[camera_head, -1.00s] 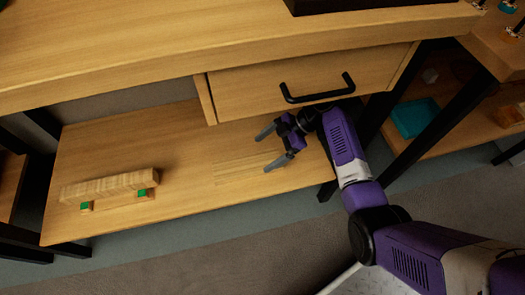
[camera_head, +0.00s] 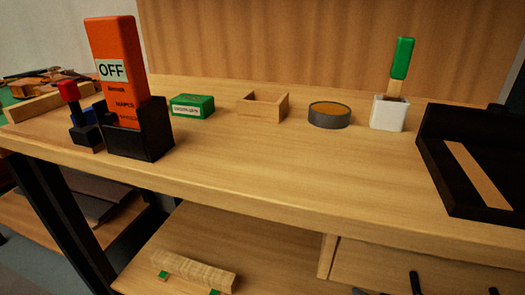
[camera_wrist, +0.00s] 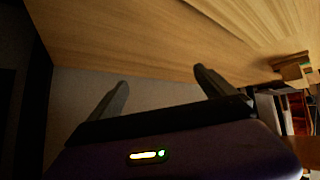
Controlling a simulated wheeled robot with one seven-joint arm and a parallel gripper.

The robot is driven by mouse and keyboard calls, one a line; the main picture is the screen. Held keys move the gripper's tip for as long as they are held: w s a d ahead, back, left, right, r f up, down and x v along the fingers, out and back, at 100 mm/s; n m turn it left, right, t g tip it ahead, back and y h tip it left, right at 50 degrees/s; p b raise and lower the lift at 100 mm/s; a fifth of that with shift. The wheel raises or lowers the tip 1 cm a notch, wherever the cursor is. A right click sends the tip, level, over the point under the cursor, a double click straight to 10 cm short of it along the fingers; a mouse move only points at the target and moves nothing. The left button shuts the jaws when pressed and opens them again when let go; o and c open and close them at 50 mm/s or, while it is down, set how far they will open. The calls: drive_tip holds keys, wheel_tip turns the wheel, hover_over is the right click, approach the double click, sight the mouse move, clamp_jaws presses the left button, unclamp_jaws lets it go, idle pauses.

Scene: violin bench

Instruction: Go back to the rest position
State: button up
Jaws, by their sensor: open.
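My gripper (camera_wrist: 162,80) shows in the wrist view with its two grey fingers spread apart and nothing between them. Pale wood boards fill the upper part of that view beyond the fingers. In the head view only a small grey bit, which looks like a fingertip, shows at the bottom edge below the drawer (camera_head: 385,262). The rest of my arm is out of that view.
The workbench (camera_head: 260,185) carries an orange OFF block (camera_head: 120,65) in a black holder (camera_head: 145,140), a green box (camera_head: 192,105), a wooden tray (camera_head: 262,110), a round tin (camera_head: 329,116), a white pot (camera_head: 388,114) and a black tray (camera_head: 455,195). A wood strip (camera_head: 195,272) lies on the lower shelf.

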drive_tip(key=s+a+r+m+t+h, duration=0.15)
drive_tip(key=s+a+r, duration=0.35)
drive_tip(key=s, duration=0.9)
drive_tip(key=s+a+r+m+t+h, duration=0.1)
drive_tip(key=s+a+r+m+t, duration=0.15)
drive_tip(key=s+r, duration=0.8)
drive_tip(key=s+a+r+m+t+h, duration=0.15)
drive_tip(key=s+a, duration=0.35)
drive_tip(key=s, duration=1.2)
wheel_tip(320, 180, up, 34)
drive_tip(key=y+p, duration=0.1)
drive_tip(key=p, duration=3.2)
drive_tip(key=shift+w+f, duration=0.15)
drive_tip(key=shift+w, duration=0.1)
